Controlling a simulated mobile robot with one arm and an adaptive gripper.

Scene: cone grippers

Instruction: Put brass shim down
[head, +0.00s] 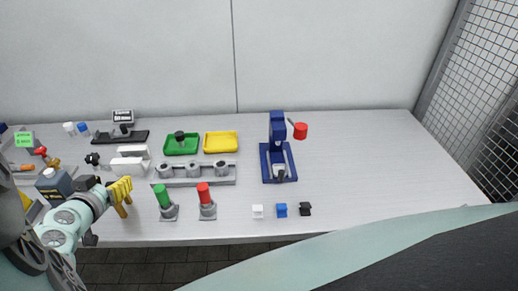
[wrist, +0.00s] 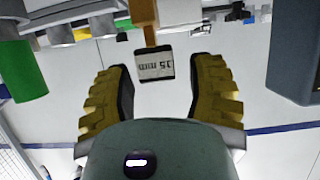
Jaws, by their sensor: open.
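A brass-coloured piece with a thin stem (wrist: 144,16), which looks like the brass shim, is just beyond the fingertips. A pale plate marked "15 mm" (wrist: 155,65) is at its end, between the fingertips, with a gap on both sides. Neither finger visibly touches it. I cannot make out the shim in the head view.
Green-topped (head: 162,196) and red-topped (head: 204,194) posts stand right of my gripper. Behind them are a grey block with round sockets (head: 225,177), a green tray (head: 172,148) and a yellow tray (head: 221,142). A blue press (head: 264,165) stands mid-table. The table's right side is clear.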

